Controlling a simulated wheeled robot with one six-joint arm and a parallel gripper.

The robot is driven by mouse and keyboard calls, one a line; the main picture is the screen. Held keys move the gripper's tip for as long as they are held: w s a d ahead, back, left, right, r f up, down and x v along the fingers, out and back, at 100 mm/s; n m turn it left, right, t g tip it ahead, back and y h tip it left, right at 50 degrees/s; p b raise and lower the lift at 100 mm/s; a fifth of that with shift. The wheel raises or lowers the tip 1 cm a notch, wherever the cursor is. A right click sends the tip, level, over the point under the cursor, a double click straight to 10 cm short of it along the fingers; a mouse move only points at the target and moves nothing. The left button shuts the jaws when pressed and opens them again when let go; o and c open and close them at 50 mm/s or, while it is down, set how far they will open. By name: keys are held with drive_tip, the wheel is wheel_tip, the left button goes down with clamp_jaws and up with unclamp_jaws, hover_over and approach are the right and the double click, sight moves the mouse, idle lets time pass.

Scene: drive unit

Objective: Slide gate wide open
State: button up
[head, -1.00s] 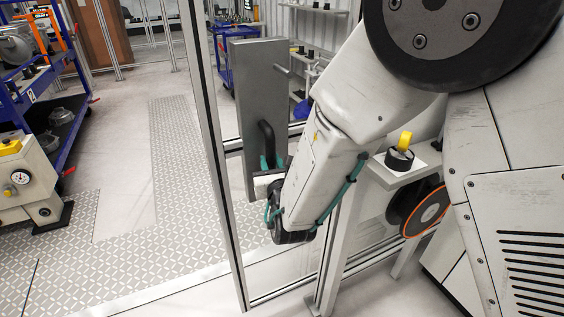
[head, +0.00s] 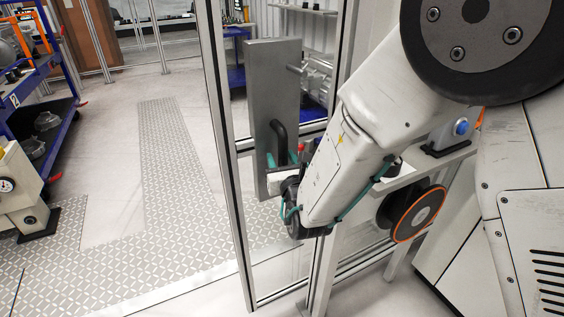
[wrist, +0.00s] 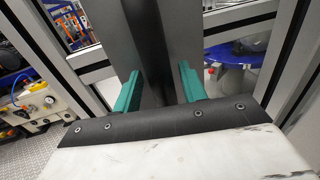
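My gripper (head: 281,158) has teal fingers and is at the lower part of this handle. In the wrist view the dark handle bar (wrist: 148,45) runs between the two teal fingers (wrist: 157,82), one on each side of it. The fingers stand apart, with a gap beside the bar, so the gripper looks open around the handle. My arm hides part of the gate.
A blue trolley (head: 48,120) and a pale machine with a gauge (head: 20,190) stand at the left. The patterned walkway (head: 180,180) beyond the gate is clear. A blue button (head: 461,127) and an orange-rimmed disc (head: 418,214) are at the right.

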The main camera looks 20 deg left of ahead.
drive_tip(key=shift+s+d+f, duration=0.1)
drive_tip(key=shift+s+d, duration=0.1)
drive_tip(key=shift+s, duration=0.05)
drive_tip(key=v, duration=0.7)
drive_tip(key=shift+s, duration=0.15)
